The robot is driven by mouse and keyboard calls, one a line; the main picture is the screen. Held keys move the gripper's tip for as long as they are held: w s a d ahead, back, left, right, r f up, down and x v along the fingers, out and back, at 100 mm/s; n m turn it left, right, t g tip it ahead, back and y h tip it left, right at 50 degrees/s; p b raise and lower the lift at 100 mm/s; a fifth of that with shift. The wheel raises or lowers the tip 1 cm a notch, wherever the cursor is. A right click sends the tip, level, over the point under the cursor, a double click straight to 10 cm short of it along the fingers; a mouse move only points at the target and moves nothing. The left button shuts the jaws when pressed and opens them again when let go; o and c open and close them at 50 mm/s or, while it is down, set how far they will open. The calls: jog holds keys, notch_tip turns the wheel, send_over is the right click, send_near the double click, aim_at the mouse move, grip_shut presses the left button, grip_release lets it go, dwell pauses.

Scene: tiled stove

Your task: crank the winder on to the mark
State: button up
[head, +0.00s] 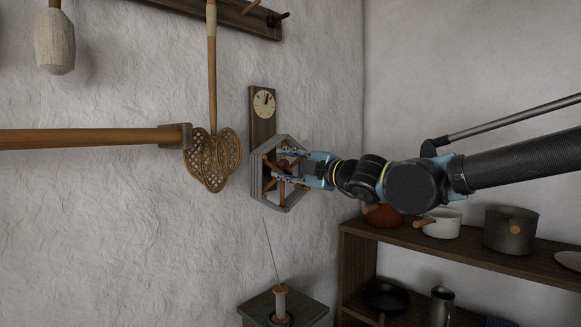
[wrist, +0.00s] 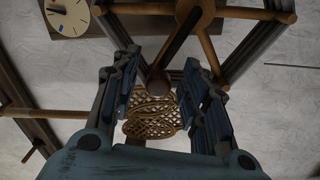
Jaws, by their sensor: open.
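The winder (head: 270,142) is a six-sided wooden reel with spokes, mounted on a board on the wall. A round pale dial (head: 264,103) with dark marks and a dark hand sits on the board above it. The dial also shows at the upper left of the wrist view (wrist: 67,16). My gripper (head: 281,165) is at the front of the reel, its fingers apart. In the wrist view the fingers stand either side of a dark bar (wrist: 178,42) ending in a round wooden knob (wrist: 158,84); I cannot tell whether they touch it. Reel spokes (wrist: 248,13) cross the top.
A thread runs from a spool (head: 280,303) on a small stand up toward the reel. A woven beater (head: 213,160) hangs to the left, near a wooden pole (head: 90,138). A shelf (head: 440,246) with pots stands below my arm at right.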

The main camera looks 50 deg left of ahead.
jog(key=w+d, duration=0.1)
jog(key=d, duration=1)
jog(key=shift+w+d+f, duration=0.25)
jog(key=shift+f, duration=0.05)
jog(key=d+n, duration=0.5)
jog(key=n, duration=1.6)
jog(key=shift+h, duration=0.3)
jog(key=a, duration=0.5)
jog(key=s+a, duration=0.1)
jog(key=a, duration=0.5)
jog(key=s+a, duration=0.1)
jog(key=a, duration=0.5)
jog(key=shift+a+r, duration=0.1)
jog(key=shift+r, duration=0.2)
grip_shut()
